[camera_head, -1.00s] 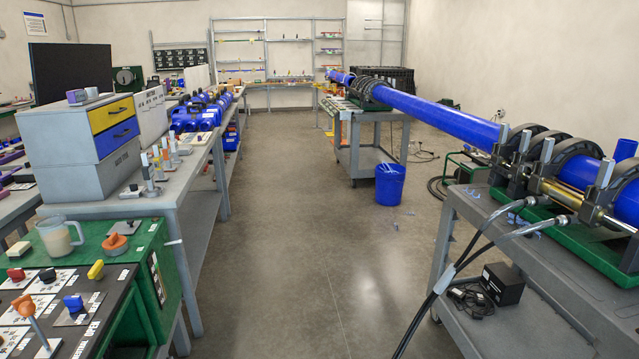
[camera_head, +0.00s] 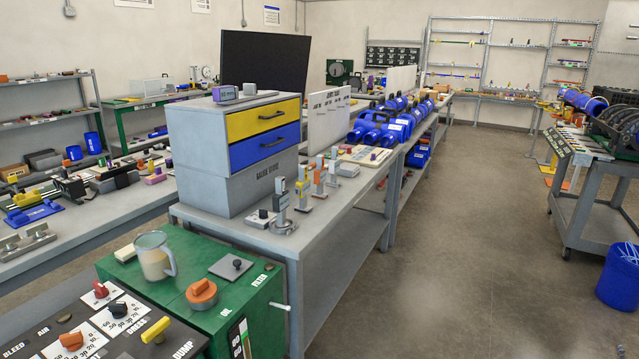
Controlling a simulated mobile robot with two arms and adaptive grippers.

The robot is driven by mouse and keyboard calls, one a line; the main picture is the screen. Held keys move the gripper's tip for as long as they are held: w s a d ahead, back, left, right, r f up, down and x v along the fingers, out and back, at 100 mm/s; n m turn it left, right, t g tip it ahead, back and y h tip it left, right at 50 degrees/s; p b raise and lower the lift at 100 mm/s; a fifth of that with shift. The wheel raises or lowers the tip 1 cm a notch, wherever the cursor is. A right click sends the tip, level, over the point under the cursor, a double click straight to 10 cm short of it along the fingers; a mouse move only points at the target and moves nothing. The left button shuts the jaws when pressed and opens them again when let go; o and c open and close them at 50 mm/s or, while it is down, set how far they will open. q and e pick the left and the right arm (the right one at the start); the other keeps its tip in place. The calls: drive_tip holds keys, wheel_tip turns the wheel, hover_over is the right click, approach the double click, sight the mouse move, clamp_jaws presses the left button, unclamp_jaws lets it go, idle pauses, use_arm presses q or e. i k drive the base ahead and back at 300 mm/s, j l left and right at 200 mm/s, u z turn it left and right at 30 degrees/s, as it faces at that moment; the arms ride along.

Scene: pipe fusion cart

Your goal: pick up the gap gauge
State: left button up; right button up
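I cannot tell for sure which object is the gap gauge. Several small upright gauge-like tools stand in a row on the grey bench (camera_head: 345,235). The nearest is a grey metal stand (camera_head: 281,207) with a round base. A low grey block with a dark knob (camera_head: 262,217) sits left of the nearest stand. Neither of my grippers is in view.
A grey cabinet (camera_head: 213,150) with a yellow drawer (camera_head: 262,119) and a blue drawer (camera_head: 264,146) stands behind the tools. A green console (camera_head: 205,262) with a measuring jug (camera_head: 156,256) is in front. The aisle floor (camera_head: 470,240) is clear; a blue bucket (camera_head: 619,275) stands at right.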

sight(321, 174)
drive_tip(key=i+l, duration=0.15)
drive_tip(key=z, duration=2)
drive_tip(key=j+u, duration=0.1)
drive_tip(key=u, duration=0.3)
drive_tip(key=i+u, duration=0.1)
drive_tip(key=u, duration=0.35)
drive_tip(key=j+u, duration=0.1)
drive_tip(key=u, duration=0.3)
drive_tip(key=l+u, duration=0.15)
drive_tip(key=u, duration=0.7)
drive_tip(key=i+l, duration=0.2)
drive_tip(key=i, duration=0.2)
drive_tip(key=i+l+z, duration=0.1)
drive_tip(key=i, duration=0.3)
